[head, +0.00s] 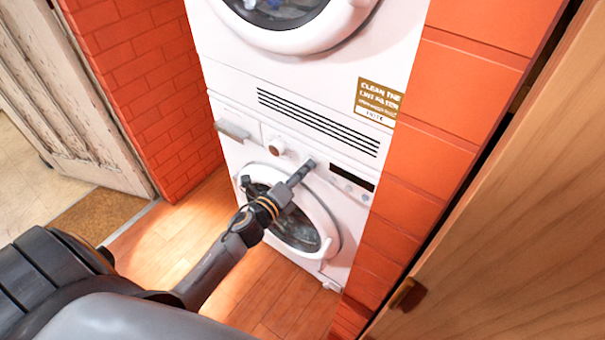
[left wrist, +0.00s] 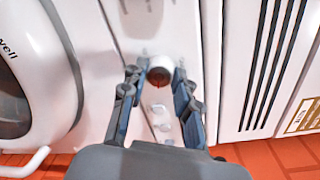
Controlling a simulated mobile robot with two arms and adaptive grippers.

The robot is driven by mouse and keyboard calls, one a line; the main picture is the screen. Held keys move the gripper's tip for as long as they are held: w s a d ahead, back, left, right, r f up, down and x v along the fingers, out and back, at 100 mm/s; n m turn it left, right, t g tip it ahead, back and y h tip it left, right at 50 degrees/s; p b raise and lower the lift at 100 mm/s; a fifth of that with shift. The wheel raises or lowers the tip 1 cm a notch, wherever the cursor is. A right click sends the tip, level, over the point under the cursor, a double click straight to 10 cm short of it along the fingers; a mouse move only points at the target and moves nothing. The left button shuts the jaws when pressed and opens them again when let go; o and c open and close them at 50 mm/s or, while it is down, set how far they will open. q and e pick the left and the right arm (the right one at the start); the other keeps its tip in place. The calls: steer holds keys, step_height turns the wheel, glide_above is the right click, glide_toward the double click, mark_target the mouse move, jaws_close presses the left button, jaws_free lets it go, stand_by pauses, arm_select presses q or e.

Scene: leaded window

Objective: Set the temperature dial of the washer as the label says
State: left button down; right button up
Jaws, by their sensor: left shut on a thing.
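The white washer (head: 262,158) is the lower machine of a stack, its round door below the control panel. My left gripper (head: 307,164) reaches the panel in the head view, right of a round white knob (head: 277,147). In the left wrist view my left gripper (left wrist: 158,80) is shut on a round dial (left wrist: 160,74), one finger on each side. My right gripper is not in view.
A gold and white label (head: 378,101) about the lint filter is on the stack, right of the black vent slots (head: 318,122). Small buttons (left wrist: 160,112) lie beside the dial. Brick walls flank the stack, and a wooden door (head: 490,220) stands at right.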

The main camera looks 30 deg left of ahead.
arm_select(q)
steer(key=shift+f+m+b, duration=0.1)
steer(key=shift+m+b, duration=0.25)
steer(key=shift+m, duration=0.65)
steer(key=c, duration=1)
jaws_free()
steer(key=s+a, duration=0.1)
steer(key=s, duration=1.1)
steer(key=shift+a+r, duration=0.15)
steer(key=shift+r, duration=0.2)
steer(key=shift+f, duration=0.1)
